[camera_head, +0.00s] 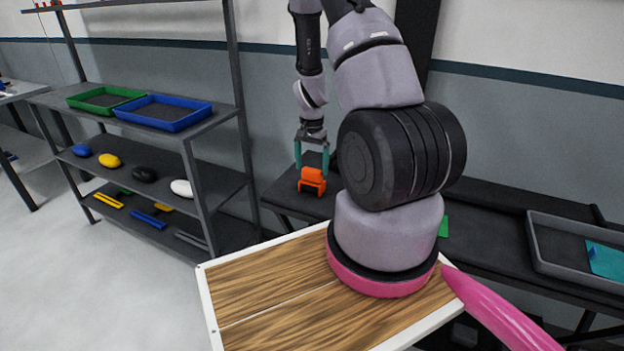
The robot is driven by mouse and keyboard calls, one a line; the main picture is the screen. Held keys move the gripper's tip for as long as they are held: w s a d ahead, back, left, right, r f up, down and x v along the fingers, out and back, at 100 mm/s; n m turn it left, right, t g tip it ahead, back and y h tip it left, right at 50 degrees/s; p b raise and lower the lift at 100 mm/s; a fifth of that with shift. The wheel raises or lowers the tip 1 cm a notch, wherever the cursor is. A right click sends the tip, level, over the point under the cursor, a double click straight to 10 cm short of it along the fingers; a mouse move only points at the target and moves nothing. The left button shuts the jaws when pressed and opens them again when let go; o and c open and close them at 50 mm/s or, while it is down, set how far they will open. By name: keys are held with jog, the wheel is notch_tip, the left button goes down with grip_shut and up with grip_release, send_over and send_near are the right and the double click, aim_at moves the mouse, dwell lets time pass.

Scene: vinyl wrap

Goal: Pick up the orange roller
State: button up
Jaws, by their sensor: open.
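The orange roller (312,181) stands on the dark table (285,196) near its left end, in the middle of the head view. My gripper (312,168) points down just above and around it, with one teal finger on each side of the roller's upper part. The fingers look apart, and I cannot tell whether they touch the roller. My arm hides the part of the table to the right of the roller.
A metal shelf (213,128) at left holds a green tray (75,103), a blue tray (165,127) and several coloured objects. A grey tray (538,262) sits at right on the dark table. A green piece (443,227) shows beside my arm.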

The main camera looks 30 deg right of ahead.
aim_at(312, 169)
notch_tip(312, 169, down, 3)
jog(key=shift+s+f, duration=0.1)
jog(key=shift+f, duration=0.05)
jog(key=c, duration=1.2)
notch_tip(312, 169, up, 10)
jog(key=shift+r, duration=0.1)
